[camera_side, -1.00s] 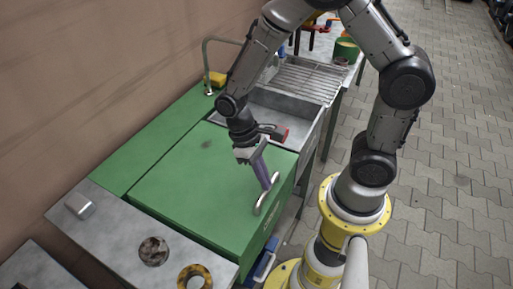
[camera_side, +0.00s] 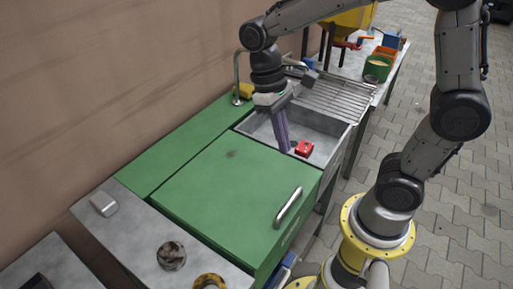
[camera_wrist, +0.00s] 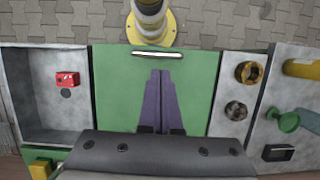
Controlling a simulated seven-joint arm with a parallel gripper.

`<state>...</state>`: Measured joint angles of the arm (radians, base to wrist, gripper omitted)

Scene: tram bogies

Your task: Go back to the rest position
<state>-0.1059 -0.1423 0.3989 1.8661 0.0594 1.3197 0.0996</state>
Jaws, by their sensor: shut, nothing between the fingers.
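My gripper (camera_side: 284,150) has purple fingers pressed together with nothing between them. In the wrist view it (camera_wrist: 161,72) points down over the closed green lid (camera_wrist: 115,95), short of the silver handle (camera_wrist: 158,53). In the side view it hangs in the air, its tips overlapping the sink (camera_side: 325,155). The green lid (camera_side: 225,190) lies flat and its handle (camera_side: 288,207) is clear of my fingers. My gripper's exact height above the lid is hard to tell.
A red block (camera_side: 304,148) lies in the sink beside the lid. A tap (camera_side: 237,75) and a yellow sponge (camera_side: 246,90) stand behind it. A drying rack (camera_side: 335,95) and a green pot (camera_side: 377,68) are farther right. A yellow ring (camera_side: 209,281) lies on the near metal top.

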